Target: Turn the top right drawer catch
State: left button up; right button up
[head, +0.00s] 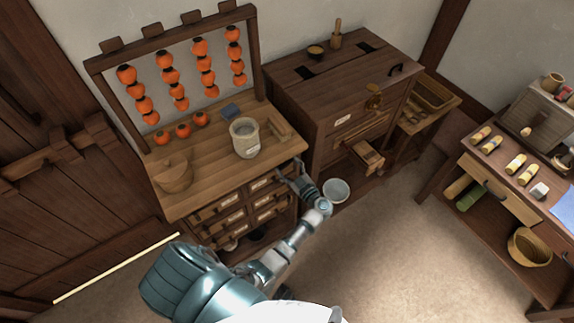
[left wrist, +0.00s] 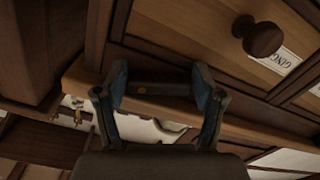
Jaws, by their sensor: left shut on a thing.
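The drawer chest (head: 209,192) stands at left, with rows of small labelled drawers. The top right drawer (head: 267,182) is beside my left gripper (head: 293,174), which is at the chest's right front edge and partly hides that corner. In the left wrist view my left gripper (left wrist: 161,88) has its two fingers on either end of the catch (left wrist: 158,88), a dark bar with a small brass dot. It is shut on this bar. A drawer front with a round dark knob (left wrist: 262,37) and a partly cut-off label shows beside it. My right gripper is not in view.
A labelled pot (head: 244,138), a wooden bucket (head: 173,176) and a rack of orange fruit (head: 167,76) are on the chest top. A pale bowl (head: 336,190) is just right of my gripper. A wooden cabinet (head: 335,88) stands behind it. Open floor lies at centre right.

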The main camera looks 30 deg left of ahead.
pick_arm(q)
jog(key=shift+d, duration=0.1)
jog(key=o, duration=1.1)
jog(key=shift+o, duration=0.2)
jog(key=shift+d, duration=0.1)
jog(key=shift+d, duration=0.1)
jog(key=v, duration=1.2)
